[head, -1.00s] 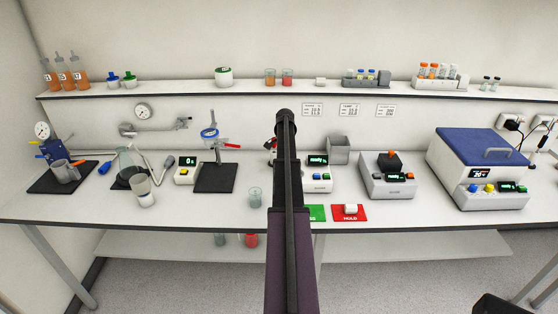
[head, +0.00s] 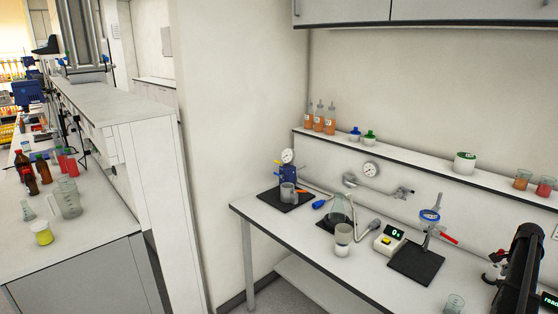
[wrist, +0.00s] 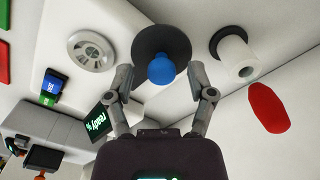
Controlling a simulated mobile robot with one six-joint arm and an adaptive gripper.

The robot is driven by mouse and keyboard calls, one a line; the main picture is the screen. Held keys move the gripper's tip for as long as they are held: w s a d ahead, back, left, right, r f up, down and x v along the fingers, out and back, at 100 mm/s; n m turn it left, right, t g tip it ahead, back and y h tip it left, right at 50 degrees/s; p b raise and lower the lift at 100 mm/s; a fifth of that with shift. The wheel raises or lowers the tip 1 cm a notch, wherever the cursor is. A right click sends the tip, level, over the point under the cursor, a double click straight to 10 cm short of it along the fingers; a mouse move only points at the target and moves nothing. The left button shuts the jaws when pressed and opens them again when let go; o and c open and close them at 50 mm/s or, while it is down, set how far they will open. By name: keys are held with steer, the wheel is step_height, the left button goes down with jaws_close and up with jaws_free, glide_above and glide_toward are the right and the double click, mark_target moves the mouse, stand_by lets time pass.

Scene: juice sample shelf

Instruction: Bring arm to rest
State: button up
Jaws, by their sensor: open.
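In the wrist view, the two grey fingers of my gripper (wrist: 160,84) stand apart. A blue knob (wrist: 161,69) on a dark round disc (wrist: 152,50) shows between and beyond them; nothing is visibly held. I cannot tell the distance from the fingers to the knob. In the head view my dark arm (head: 520,266) is at the lower right, over the bench (head: 296,229). My fingers cannot be made out there.
A device with a lit "ready" display (wrist: 99,124) is close to the left finger. A red oval part (wrist: 268,108) and a white cylinder (wrist: 235,58) are at the right. In the head view, a ring stand (head: 430,230) is left of my arm.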

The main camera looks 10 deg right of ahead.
steer(key=w+a+n, duration=0.3)
steer(key=a, duration=1)
steer(key=w+a+n, duration=0.3)
steer(key=w+a, duration=0.1)
steer(key=a, duration=0.9)
steer(key=w+a+n, duration=0.3)
steer(key=a+n, duration=0.1)
steer(key=a, duration=0.9)
steer(key=s+a+n, duration=0.3)
steer(key=a, duration=0.8)
steer(key=s+a+n, duration=0.3)
steer(key=s+a, duration=0.1)
steer(key=a, duration=0.7)
steer(key=s+a+n, duration=0.4)
steer(key=a, duration=0.6)
steer(key=shift+s+a, duration=0.15)
steer(key=shift+a, duration=0.25)
steer(key=shift+c, duration=1)
